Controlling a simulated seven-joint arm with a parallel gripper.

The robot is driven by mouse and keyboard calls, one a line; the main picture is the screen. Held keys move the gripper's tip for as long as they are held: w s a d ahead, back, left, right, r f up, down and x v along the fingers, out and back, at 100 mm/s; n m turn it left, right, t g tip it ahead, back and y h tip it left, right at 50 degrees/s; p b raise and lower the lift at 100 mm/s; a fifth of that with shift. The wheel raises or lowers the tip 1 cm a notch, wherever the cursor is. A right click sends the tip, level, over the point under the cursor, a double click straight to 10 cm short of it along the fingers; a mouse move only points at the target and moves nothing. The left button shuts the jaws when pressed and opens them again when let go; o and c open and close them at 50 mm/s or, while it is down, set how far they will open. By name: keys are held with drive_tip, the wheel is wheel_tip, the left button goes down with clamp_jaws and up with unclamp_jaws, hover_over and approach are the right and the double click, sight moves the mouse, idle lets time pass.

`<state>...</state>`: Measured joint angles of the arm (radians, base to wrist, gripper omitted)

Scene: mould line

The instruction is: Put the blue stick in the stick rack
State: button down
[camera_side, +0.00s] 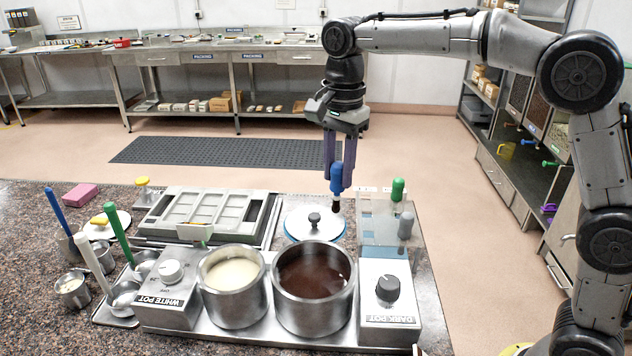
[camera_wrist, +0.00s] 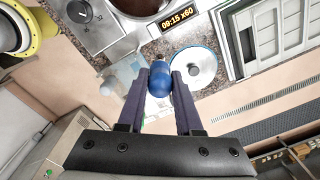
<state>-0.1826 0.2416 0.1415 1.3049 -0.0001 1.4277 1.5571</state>
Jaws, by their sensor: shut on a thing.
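My gripper (camera_side: 337,186) is shut on the blue stick (camera_side: 337,174) and holds it upright in the air. In the wrist view the blue stick (camera_wrist: 160,80) sits between the two fingers of my gripper (camera_wrist: 159,84). The stick's dark lower end hangs to the right of the lid with the black knob. The stick rack (camera_side: 385,232) is a clear stand to the right of and below the held stick. A green stick (camera_side: 398,190) and a grey stick (camera_side: 405,225) stand in it. In the wrist view the clear rack (camera_wrist: 120,80) is partly hidden by my gripper.
A round lid (camera_side: 314,222) lies behind the pots. The white pot (camera_side: 233,285) and the dark pot (camera_side: 313,285) stand in front. A mould tray (camera_side: 205,215) is at left, near several ladles (camera_side: 118,235). A knob box (camera_side: 388,292) stands before the rack.

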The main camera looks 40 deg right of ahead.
drive_tip(key=d+f+m, duration=0.2)
drive_tip(key=d+f, duration=0.3)
drive_tip(key=d, duration=0.5)
drive_tip(key=shift+w+m, duration=0.4)
idle(1.0)
drive_tip(key=shift+f, duration=2.95)
drive_tip(key=shift+c, duration=0.5)
unclamp_jaws()
